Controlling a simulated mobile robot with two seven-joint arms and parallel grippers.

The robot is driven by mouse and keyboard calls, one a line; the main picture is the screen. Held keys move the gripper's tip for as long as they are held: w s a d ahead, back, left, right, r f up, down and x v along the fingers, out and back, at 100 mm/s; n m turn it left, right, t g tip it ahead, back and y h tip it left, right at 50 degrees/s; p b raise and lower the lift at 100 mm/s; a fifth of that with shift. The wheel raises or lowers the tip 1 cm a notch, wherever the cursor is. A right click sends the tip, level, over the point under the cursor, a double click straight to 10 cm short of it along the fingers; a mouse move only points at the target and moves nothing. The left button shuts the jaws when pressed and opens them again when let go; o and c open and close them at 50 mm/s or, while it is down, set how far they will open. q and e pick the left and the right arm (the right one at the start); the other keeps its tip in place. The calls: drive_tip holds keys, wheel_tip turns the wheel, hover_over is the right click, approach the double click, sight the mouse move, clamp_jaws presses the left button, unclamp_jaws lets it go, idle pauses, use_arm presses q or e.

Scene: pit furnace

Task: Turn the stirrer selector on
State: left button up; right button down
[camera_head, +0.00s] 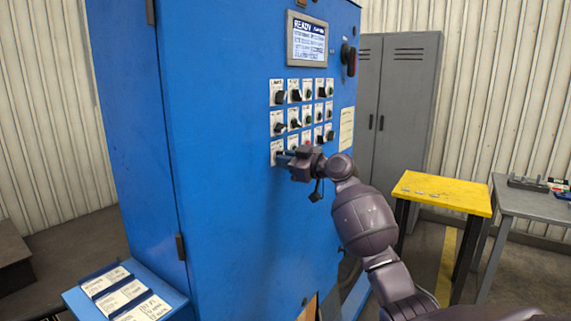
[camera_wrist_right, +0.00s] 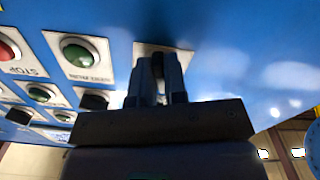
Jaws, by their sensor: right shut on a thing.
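The blue control cabinet (camera_head: 235,200) carries a panel of several selectors and buttons in rows. My right gripper (camera_head: 286,158) is at the bottom-left control of that panel, with its arm coming in from the right. In the right wrist view my right gripper (camera_wrist_right: 157,88) is shut on a black selector knob (camera_wrist_right: 157,64), with a finger on each side of it. The knob sits on a pale label plate (camera_wrist_right: 183,55); its wording cannot be read, so I cannot confirm it is the stirrer selector. The fingers hide most of the knob, and its setting is unclear. My left gripper is out of view.
A green button (camera_wrist_right: 76,53) and a red STOP button (camera_wrist_right: 6,50) sit close beside the gripper. A display (camera_head: 307,42) reading READY is above the panel. A yellow table (camera_head: 440,190) and grey lockers (camera_head: 398,95) stand to the right.

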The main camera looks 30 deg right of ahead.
drive_tip(key=m+p, duration=0.2)
drive_tip(key=m, duration=0.3)
drive_tip(key=m+p, duration=0.1)
drive_tip(key=m, duration=0.4)
drive_tip(key=shift+s+a+p, duration=0.1)
drive_tip(key=shift+a+p, duration=0.1)
drive_tip(key=shift+p, duration=0.2)
drive_tip(key=c, duration=1.2)
unclamp_jaws()
drive_tip(key=shift+o, duration=0.2)
